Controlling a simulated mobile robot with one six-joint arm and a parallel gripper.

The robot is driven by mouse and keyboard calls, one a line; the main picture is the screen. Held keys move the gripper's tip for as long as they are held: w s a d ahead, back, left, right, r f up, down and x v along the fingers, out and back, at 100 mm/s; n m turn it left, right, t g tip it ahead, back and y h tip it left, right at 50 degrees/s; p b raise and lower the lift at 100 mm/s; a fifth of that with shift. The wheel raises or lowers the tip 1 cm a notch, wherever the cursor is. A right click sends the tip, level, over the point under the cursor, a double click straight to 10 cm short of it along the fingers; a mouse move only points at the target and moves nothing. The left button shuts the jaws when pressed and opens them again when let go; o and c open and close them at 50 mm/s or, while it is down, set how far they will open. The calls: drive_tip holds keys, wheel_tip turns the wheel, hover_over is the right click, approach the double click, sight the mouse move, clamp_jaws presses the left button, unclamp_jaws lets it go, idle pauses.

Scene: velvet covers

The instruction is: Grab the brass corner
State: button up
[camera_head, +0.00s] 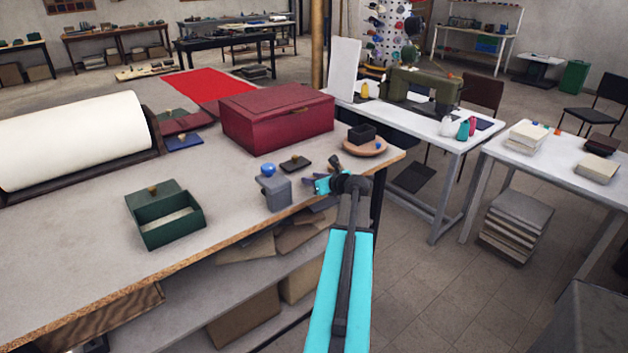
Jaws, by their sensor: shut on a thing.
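My gripper (332,175) is at the end of my cyan arm, over the front right edge of the large workbench (80,250). It is shut on a small brownish piece (334,162), seemingly the brass corner. The piece is tiny here, and my gripper hides part of it, so its shape is hard to tell. It shows just left of the round wooden dish (366,148).
A grey block (274,192) with a blue ball (268,169) and a small dark tray (295,164) are left of my gripper. A red box (277,117) stands behind. An open green box (168,219) is farther left. The bench front between is clear.

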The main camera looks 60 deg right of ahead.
drive_tip(key=shift+r+b, duration=0.3)
drive_tip(key=shift+r, duration=1.15)
drive_tip(key=s+a+r+b, duration=0.2)
drive_tip(key=s, duration=1.3)
drive_tip(key=shift+s+a+b, duration=0.25)
drive_tip(key=shift+s+b, duration=0.05)
drive_tip(key=shift+s, duration=0.1)
